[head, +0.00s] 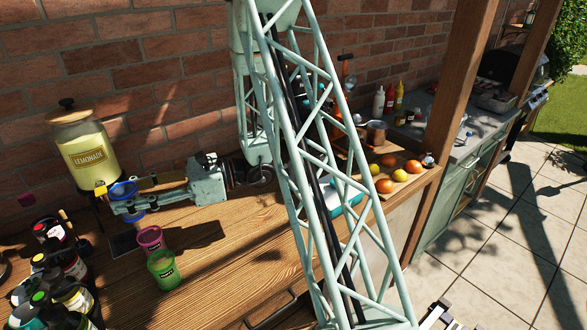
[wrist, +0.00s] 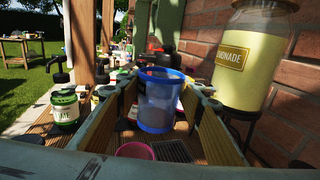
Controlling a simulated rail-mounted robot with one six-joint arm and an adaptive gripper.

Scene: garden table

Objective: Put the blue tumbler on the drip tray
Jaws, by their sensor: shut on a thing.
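The translucent blue tumbler (head: 123,190) is upright between the fingers of my gripper (head: 125,203), which is shut on it. In the wrist view the tumbler (wrist: 160,103) stands between the two long fingers (wrist: 162,108). The dark drip tray (head: 122,244) lies on the table just below the tumbler in the head view. Its slotted top shows in the wrist view (wrist: 174,151), beside the tumbler's base. The tumbler appears raised above the table; its exact gap to the tray cannot be told.
A lemonade dispenser (head: 82,150) stands behind the tumbler by the brick wall. A pink tumbler (head: 151,239) and a green tumbler (head: 163,271) stand close to the tray's right. Several bottles (head: 68,262) crowd the left. The wooden table (head: 225,245) is clear right of the tumblers.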

